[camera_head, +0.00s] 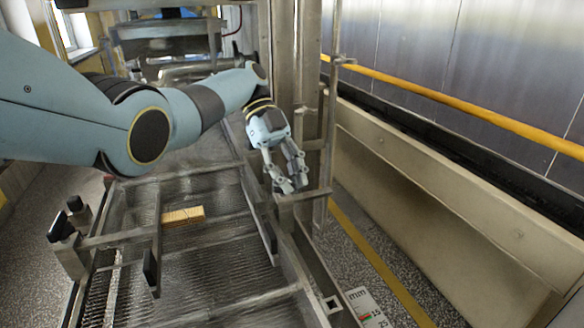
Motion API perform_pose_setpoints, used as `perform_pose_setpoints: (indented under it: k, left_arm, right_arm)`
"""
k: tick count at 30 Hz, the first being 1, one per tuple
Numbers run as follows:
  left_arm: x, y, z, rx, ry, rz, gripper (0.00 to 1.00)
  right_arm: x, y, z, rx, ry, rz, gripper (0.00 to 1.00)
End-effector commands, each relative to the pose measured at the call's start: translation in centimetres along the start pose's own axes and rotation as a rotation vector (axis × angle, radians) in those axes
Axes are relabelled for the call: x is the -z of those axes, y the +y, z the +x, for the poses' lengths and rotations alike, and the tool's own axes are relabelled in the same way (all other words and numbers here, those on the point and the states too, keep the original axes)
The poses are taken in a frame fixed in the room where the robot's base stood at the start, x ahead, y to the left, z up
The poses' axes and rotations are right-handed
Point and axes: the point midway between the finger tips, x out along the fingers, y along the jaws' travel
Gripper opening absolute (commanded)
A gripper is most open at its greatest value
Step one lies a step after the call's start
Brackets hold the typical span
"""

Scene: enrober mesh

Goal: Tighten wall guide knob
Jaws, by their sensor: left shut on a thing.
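My left gripper (291,187) reaches in from the upper left and points down at the right side rail of the mesh conveyor. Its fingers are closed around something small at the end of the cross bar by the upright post. That would be the wall guide knob, but the fingers hide it. On the opposite rail, a black knob (61,227) and a smaller black knob (75,203) sit on a metal bracket. Dark guide pads stand over the mesh at left (151,272) and right (268,236). My right gripper is out of view.
A wafer-like tan block (183,216) lies on the wire mesh (215,275). A mm scale plate (366,307) is beside the right rail. A metal upright (308,80) stands close behind my left gripper. A yellow rail (450,97) runs along the right wall.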

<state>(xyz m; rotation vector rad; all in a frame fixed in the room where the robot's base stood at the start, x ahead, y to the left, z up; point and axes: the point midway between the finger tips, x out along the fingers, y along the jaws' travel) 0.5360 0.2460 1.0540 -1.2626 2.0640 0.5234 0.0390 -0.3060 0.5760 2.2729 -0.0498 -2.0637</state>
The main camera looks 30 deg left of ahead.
Motion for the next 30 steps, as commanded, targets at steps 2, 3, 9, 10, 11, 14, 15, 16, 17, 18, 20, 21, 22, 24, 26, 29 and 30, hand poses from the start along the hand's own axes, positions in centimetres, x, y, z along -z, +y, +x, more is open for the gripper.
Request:
perform_pose_setpoints:
  k: [2,3,9,10,11,14,15,16,17,18,20,21,22,24,26,29,30]
  left_arm:
    - [-0.14,0.37,0.06,-0.027,0.002,0.008,0.00]
    - [-0.18,0.41,0.07,-0.036,0.001,0.018,0.00]
    - [-0.24,0.52,0.10,-0.079,0.001,0.063,0.00]
    - [-0.26,0.55,0.12,-0.086,0.001,0.068,0.00]
    - [-0.28,0.58,0.14,-0.092,0.001,0.074,0.00]
    - [-0.29,0.62,0.12,-0.110,0.001,0.094,0.00]
    - [-0.32,0.66,0.15,-0.117,0.001,0.100,0.00]
    - [-0.32,0.67,0.14,-0.122,0.001,0.105,0.00]
    - [-0.32,0.66,0.12,-0.126,0.001,0.111,0.00]
    - [-0.34,0.70,0.11,-0.133,0.000,0.116,0.00]
    - [-0.37,0.73,0.11,-0.142,0.000,0.125,0.00]
    - [-0.37,0.75,0.12,-0.147,0.000,0.131,0.00]
    - [-0.37,0.76,0.10,-0.151,0.000,0.135,0.00]
    - [-0.38,0.78,0.06,-0.159,-0.001,0.144,0.00]
    - [-0.39,0.83,0.08,-0.166,0.000,0.150,0.00]
    - [-0.37,0.85,0.05,-0.176,0.000,0.160,0.00]
    - [-0.36,0.87,0.03,-0.179,-0.001,0.164,0.00]
  right_arm:
    - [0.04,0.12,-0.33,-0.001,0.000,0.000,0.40]
    - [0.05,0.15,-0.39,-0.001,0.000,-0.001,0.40]
    - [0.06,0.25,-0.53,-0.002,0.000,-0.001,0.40]
    - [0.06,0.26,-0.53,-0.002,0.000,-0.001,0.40]
    - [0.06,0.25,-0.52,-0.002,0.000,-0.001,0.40]
    - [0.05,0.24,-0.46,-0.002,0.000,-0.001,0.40]
    - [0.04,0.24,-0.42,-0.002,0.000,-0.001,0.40]
    - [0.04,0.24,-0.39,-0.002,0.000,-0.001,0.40]
    - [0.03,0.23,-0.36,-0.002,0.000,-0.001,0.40]
    - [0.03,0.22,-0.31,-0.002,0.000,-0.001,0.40]
    - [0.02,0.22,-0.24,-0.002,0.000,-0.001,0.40]
    - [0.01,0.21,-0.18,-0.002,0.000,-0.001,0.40]
    - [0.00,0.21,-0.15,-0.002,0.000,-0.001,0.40]
    - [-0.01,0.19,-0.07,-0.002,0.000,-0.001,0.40]
    - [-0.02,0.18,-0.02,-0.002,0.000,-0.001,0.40]
    - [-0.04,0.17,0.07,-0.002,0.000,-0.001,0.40]
    - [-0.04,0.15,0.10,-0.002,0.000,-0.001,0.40]
